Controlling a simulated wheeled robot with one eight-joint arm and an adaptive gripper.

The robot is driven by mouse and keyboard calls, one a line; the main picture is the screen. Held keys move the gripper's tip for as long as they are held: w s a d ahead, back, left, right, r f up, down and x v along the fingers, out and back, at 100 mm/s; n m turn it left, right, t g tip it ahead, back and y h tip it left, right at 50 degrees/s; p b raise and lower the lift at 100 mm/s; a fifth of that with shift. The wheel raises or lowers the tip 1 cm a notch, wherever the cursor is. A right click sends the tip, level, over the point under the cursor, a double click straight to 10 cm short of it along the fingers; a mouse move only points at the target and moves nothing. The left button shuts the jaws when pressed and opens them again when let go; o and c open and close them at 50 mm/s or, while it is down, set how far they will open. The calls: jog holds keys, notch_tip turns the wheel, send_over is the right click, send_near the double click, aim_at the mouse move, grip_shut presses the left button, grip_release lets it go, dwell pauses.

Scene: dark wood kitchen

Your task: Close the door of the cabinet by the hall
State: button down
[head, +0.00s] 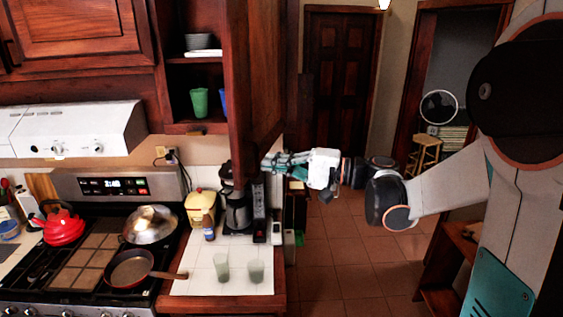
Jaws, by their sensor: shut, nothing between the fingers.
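The upper wall cabinet (195,75) at the end of the counter shows its inside, with its dark wood door (268,70) standing open on the right. A green cup, part of a blue cup and stacked dishes are on its shelves. My gripper (270,164) is shut and empty. It is at the lower edge of the door, pointing left, with my arm reaching in from the right. I cannot tell if the fingers touch the door.
Below the cabinet, a coffee maker (238,205), a yellow appliance (202,207) and two glasses (222,267) stand on the white tiled counter (190,275). The stove is at left. Open tiled floor (335,255) and a stool (425,155) lie to the right.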

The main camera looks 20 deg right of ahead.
jog(key=shift+a, duration=0.1)
jog(key=w+a+m+t+h+b, duration=0.5)
jog(key=w+a+h+b, duration=0.1)
jog(key=w+a, duration=1.45)
jog(key=w+a+m+t+h, duration=0.2)
jog(key=w+m+h, duration=0.5)
jog(key=w, duration=1.6)
jog(key=h, duration=0.3)
jog(key=shift+w+a+t, duration=0.25)
jog(key=shift+w+t, duration=0.05)
jog(key=shift+w, duration=0.05)
jog(key=shift+d+r, duration=0.1)
jog(key=shift+r, duration=0.05)
